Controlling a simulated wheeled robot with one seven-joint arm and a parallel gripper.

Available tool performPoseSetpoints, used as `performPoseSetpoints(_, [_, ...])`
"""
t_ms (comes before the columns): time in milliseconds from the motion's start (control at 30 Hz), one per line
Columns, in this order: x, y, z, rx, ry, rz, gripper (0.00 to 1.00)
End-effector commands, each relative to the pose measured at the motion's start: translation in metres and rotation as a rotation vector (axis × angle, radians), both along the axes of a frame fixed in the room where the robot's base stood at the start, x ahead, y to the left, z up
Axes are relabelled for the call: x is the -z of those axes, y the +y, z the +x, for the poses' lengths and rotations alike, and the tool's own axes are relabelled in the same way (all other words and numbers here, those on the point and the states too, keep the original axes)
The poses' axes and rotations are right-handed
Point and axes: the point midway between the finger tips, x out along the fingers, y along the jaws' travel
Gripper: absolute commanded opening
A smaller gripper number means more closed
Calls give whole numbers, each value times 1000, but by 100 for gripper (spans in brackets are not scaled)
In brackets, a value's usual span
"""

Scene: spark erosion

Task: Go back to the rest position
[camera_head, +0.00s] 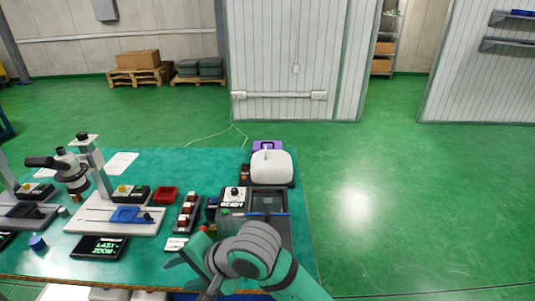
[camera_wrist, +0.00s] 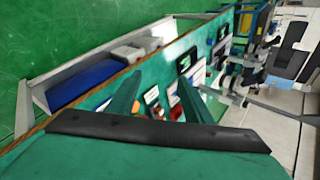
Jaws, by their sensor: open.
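My gripper (camera_head: 190,255) is over the front edge of the bench, at the lower middle of the head view. Its two teal fingers also show in the wrist view (camera_wrist: 158,95), spread apart with nothing between them. My arm reaches in from the lower right and hides part of the bench front. The green bench (camera_head: 105,258) lies below and beyond the gripper. In the wrist view the bench appears tilted, with its front edge running diagonally.
A machine with a "READY" display (camera_head: 233,198) stands beyond my arm, with a white rounded cover (camera_head: 271,167) behind it. The floor (camera_head: 420,210) at right is clear.

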Motion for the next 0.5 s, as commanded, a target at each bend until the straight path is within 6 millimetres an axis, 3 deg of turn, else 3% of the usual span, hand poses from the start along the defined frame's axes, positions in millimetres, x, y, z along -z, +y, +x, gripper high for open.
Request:
performPoseSetpoints(33, [-6,14,2,-6,-29,70,46])
performPoseSetpoints(200, [-31,45,14,3,-151,267,46])
performPoseSetpoints(500, [-59,62,37,115,-359,529,46])
